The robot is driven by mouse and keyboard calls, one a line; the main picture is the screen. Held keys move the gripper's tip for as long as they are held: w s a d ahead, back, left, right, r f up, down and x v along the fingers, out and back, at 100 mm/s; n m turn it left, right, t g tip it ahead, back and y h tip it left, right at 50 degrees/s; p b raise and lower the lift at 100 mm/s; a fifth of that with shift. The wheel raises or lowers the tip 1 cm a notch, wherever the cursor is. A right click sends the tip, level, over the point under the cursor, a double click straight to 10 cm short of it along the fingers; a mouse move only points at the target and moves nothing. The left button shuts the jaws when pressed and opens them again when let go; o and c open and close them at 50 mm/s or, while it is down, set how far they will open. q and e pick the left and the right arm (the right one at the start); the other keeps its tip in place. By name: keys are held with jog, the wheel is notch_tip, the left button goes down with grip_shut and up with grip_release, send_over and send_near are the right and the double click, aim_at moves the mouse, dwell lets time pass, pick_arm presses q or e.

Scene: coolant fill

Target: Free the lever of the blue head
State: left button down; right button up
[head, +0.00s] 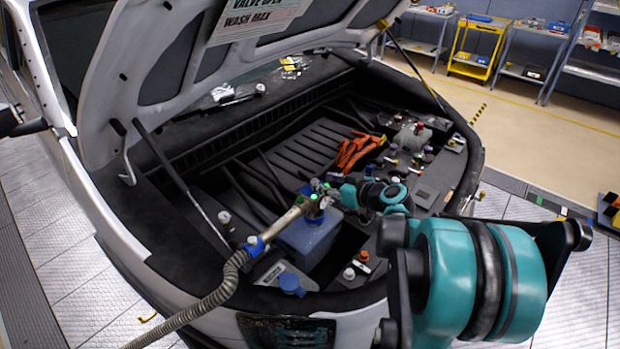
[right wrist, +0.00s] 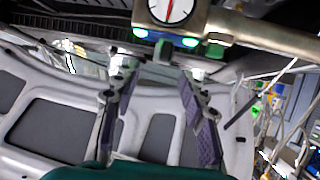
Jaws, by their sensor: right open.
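The fill head (head: 317,209) shows a blue part and green lights and sits on top of a blue tank (head: 308,240) in the car's front bay. A metal pipe (head: 284,222) runs from it to a ribbed grey hose (head: 228,282). In the right wrist view, its round white gauge (right wrist: 171,10) and metal body (right wrist: 265,34) cross the top. My right gripper (head: 328,190) is at the head. Its two purple-padded fingers (right wrist: 160,82) stand apart just below the green-lit parts. I cannot make out the lever clearly or tell contact. My left gripper is out of view.
The raised hood (head: 150,75) leans over the bay. An orange cable (head: 356,150) and several small caps lie to the right of the head. A blue cap (head: 291,282) sits in front of the tank. Shelves (head: 520,60) and a yellow cart (head: 475,48) stand far behind.

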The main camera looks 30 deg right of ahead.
aim_at(312, 179)
jog(key=b+x, duration=0.1)
jog(key=x, duration=0.6)
jog(key=shift+s+b, duration=0.1)
jog(key=shift+b, duration=0.25)
grip_shut()
